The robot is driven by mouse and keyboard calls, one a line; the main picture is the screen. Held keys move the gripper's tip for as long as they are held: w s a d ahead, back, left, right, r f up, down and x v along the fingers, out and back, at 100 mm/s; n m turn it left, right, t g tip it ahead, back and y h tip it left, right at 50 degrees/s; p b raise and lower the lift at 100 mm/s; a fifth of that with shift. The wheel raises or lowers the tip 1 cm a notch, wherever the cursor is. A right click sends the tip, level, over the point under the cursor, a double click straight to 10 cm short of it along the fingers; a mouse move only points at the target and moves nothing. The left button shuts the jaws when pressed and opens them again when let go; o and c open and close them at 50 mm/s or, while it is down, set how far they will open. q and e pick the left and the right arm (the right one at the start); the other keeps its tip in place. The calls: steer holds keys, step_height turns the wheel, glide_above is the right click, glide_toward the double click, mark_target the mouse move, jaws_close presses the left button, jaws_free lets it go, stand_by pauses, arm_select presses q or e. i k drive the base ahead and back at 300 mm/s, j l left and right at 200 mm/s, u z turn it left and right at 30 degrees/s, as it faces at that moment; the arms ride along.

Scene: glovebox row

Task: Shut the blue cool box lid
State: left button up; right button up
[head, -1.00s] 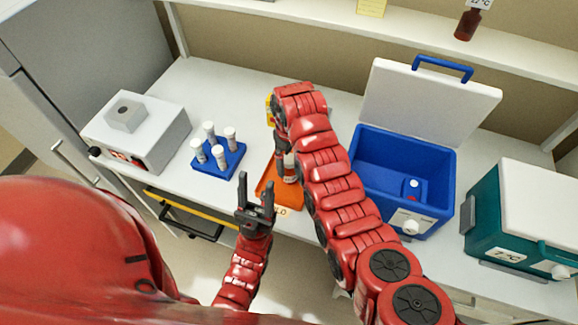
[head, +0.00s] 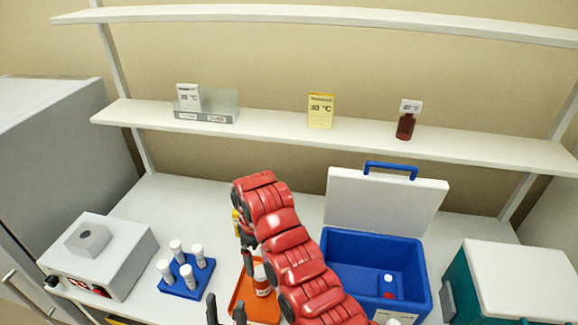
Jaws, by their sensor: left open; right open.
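The blue cool box (head: 410,268) stands on the bench at the right with its white lid (head: 385,204) open, raised upright at the back. A blue handle (head: 390,167) tops the lid. Inside the box lies a small vial (head: 388,284) with a white cap. My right gripper (head: 249,262), partly hidden by its own red arm, points down by the orange tray, left of the box; it is open. My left gripper (head: 226,309) is open at the bottom edge, in front of the tray and well left of the box.
An orange tray (head: 243,296) holds a bottle (head: 262,284). A blue rack (head: 184,286) of white-capped vials and a grey device (head: 100,258) stand left. A teal box (head: 462,290) with a closed white lid stands right. A shelf (head: 280,136) runs above the bench behind the lid.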

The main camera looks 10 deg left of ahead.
mark_target(366, 200)
steer(key=k+j, duration=0.3)
steer(key=k, duration=0.15)
steer(key=k+j, duration=0.35)
steer(key=k, duration=0.1)
